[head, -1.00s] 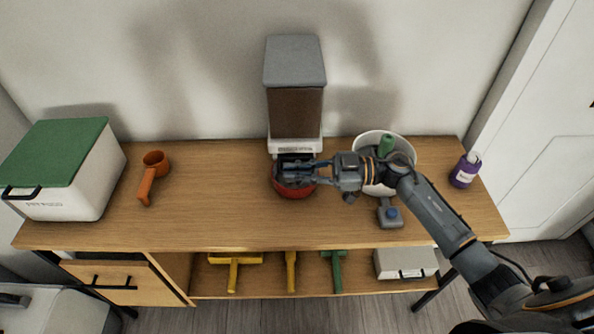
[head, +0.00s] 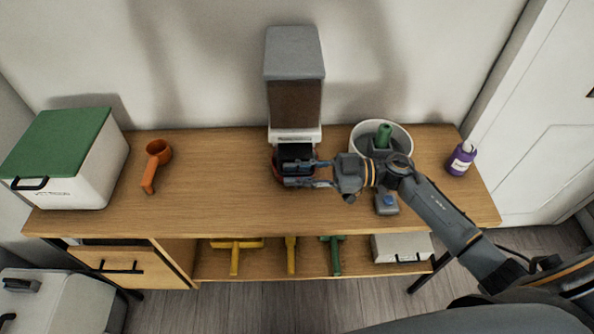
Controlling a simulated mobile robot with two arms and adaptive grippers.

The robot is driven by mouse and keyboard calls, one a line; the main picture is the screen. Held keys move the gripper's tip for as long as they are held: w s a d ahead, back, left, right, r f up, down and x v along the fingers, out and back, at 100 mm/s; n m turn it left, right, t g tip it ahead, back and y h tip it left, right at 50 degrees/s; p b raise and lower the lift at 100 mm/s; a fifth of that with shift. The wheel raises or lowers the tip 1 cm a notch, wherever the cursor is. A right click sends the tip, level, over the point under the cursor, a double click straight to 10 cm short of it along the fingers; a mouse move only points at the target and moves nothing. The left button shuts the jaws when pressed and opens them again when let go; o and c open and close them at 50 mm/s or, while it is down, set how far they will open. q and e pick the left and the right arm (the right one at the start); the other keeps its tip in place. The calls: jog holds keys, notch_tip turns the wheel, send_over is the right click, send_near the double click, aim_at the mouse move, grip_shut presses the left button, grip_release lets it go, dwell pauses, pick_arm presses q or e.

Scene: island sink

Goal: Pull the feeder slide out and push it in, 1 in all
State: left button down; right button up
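The feeder (head: 294,100) stands at the back middle of the wooden counter, with a grey lid, a brown-filled body and a white base. A dark part that looks like its slide (head: 294,151) shows below the base, above a red bowl (head: 278,174). My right gripper (head: 291,174) reaches in from the right, in front of the slide and over the bowl. Its two fingers are spread with a gap between them and hide much of the bowl. I cannot tell whether a finger touches the slide. My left gripper is not in view.
A white bucket (head: 404,137) with a green-handled item and a grey blue-buttoned device (head: 386,203) stand close to my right arm. A purple bottle (head: 461,159) is at right. An orange scoop (head: 156,160) and green-lidded box (head: 92,168) are at left. The counter's left middle is clear.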

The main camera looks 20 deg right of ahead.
jog(key=shift+d, duration=0.15)
jog(key=v, duration=1.2)
